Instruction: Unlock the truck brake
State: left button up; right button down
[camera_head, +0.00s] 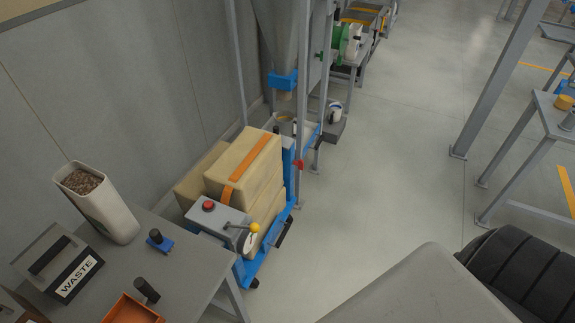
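A blue wheeled truck (258,271) stands beyond the end of the grey table, loaded with tan boxes (240,165) that carry orange straps. A small black bar (284,233) sticks out at its right side, low down. A grey box with a red button (208,206) stands at the truck's near end, with a lever ending in a yellow knob (255,227) and a pale round plate below it. I cannot tell for sure which of these parts is the brake, or whether it is locked. Neither of my grippers shows in this view.
The grey table (190,265) holds a white bin of brown pellets (108,205), a WASTE box (62,270), a blue-based knob (159,241) and an orange tray (133,309). A silo hopper (283,35) on grey posts stands behind the truck. The floor right of the truck is clear.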

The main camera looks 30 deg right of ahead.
aim_at(300, 164)
jog(key=i+l+u, duration=0.1)
jog(key=l+u, duration=0.65)
jog(key=l, duration=0.2)
jog(key=l+u, duration=0.1)
jog(key=l, duration=0.65)
jog(key=l+u, duration=0.1)
jog(key=l, duration=0.7)
jog(key=l+u, duration=0.1)
jog(key=l, duration=0.65)
jog(key=k+l+u, duration=0.1)
jog(key=l, duration=0.65)
